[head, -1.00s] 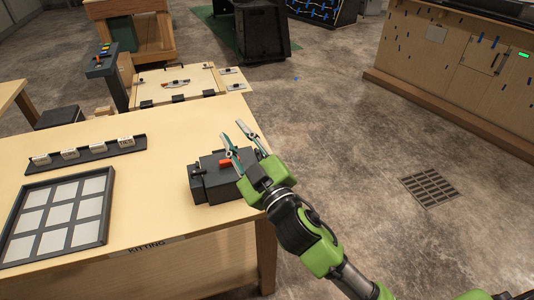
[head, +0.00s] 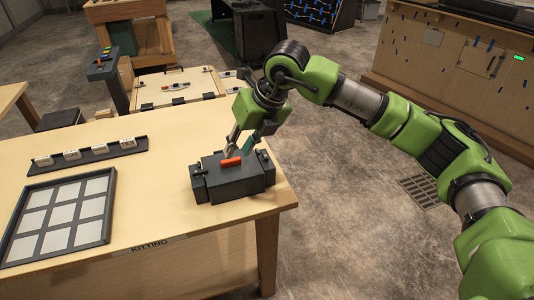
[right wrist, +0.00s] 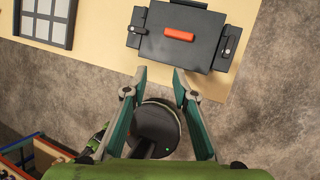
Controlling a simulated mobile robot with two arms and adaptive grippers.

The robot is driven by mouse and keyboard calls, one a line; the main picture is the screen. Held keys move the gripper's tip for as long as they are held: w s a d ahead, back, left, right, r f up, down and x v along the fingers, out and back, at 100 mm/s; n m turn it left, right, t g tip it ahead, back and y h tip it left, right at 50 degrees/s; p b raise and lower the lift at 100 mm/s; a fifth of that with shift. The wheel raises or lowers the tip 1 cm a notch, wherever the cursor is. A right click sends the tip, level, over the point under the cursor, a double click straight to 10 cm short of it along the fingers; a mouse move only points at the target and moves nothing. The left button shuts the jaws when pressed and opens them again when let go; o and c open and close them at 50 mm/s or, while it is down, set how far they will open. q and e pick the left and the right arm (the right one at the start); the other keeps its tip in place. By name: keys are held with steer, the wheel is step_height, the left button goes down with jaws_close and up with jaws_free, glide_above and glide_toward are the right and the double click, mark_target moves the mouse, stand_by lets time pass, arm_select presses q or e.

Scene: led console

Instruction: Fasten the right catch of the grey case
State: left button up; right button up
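The dark grey case (head: 232,184) sits closed on the near right corner of the wooden table. A red-orange handle (head: 231,161) lies on its lid. In the right wrist view the case (right wrist: 180,52) has a catch on each side, the left catch (right wrist: 137,28) and the right catch (right wrist: 228,47). I cannot tell whether the right catch is fastened. My right gripper (head: 238,151) is open and empty, above the far part of the case in the head view. In the right wrist view its spread fingertips (right wrist: 159,74) appear beside the case's edge. My left gripper is not in view.
The table (head: 150,205) also holds a framed tray (head: 108,225) of light squares and a dark rack (head: 90,154) with several white pieces. A board (head: 160,88) with small parts stands beyond. Bare floor lies right of the table.

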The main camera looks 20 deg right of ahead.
steer(key=w+d+r+m+h, duration=0.2)
steer(key=d+r+h, duration=0.1)
steer(key=d, duration=0.6)
steer(key=p, duration=0.3)
glide_toward(266, 156)
steer(key=x, duration=0.6)
steer(key=shift+a+f, duration=0.15)
steer(key=shift+f, duration=0.1)
steer(key=shift+w+f+t+p, duration=0.25)
steer(key=shift+f+t+p, duration=0.05)
steer(key=shift+f, duration=0.3)
jaws_close()
